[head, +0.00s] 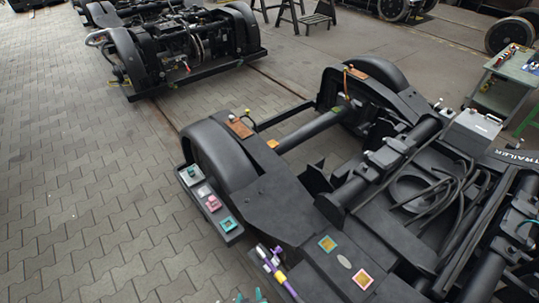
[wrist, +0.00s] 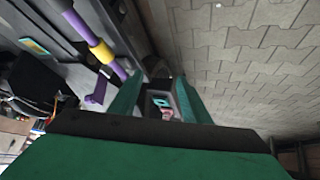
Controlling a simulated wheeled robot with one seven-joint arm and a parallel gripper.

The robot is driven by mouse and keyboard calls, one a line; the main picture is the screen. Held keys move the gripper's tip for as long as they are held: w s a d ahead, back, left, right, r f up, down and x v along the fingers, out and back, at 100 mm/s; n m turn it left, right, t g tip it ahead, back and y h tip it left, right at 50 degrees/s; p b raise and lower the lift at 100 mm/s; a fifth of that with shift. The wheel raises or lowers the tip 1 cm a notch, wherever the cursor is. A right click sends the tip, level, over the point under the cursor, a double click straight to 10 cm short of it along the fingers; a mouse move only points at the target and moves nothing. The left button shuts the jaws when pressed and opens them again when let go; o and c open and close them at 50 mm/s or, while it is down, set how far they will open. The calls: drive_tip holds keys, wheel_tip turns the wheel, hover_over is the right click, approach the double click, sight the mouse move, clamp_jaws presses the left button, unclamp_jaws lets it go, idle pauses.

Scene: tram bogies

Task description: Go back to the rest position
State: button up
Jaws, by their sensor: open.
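My gripper (wrist: 155,98) shows in the wrist view as two green fingers standing apart with nothing held between them. Beyond the gap, a dark tray (wrist: 149,97) with a teal and a pink piece is visible at a distance. In the head view only the teal fingertips (head: 251,297) show at the bottom edge, left of the bogie's near end. The rest of my gripper is out of that view. The black bogie (head: 265,190) fills the right half of the head view.
A purple and yellow bar (head: 277,268) lies along the bogie near my gripper; it also shows in the wrist view (wrist: 98,48). The tray (head: 232,236) with several coloured pieces sits beside the wheel. A workbench (head: 503,92) stands right. Paved floor (head: 90,200) at left is clear.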

drive_tip(key=s+d+r+m+t, duration=0.2)
drive_tip(key=s+d+r+t, duration=0.1)
drive_tip(key=s+r, duration=0.6)
drive_tip(key=s+d+r+m+t+h, duration=0.1)
drive_tip(key=s+d+r+t, duration=0.3)
drive_tip(key=s+r, duration=0.6)
wheel_tip(320, 180, up, 8)
drive_tip(key=shift+d+r+m+t, duration=0.1)
drive_tip(key=shift+d+m+t, duration=0.05)
drive_tip(key=shift+m+t, duration=0.2)
drive_tip(key=c, duration=0.3)
drive_tip(key=shift+w, duration=0.1)
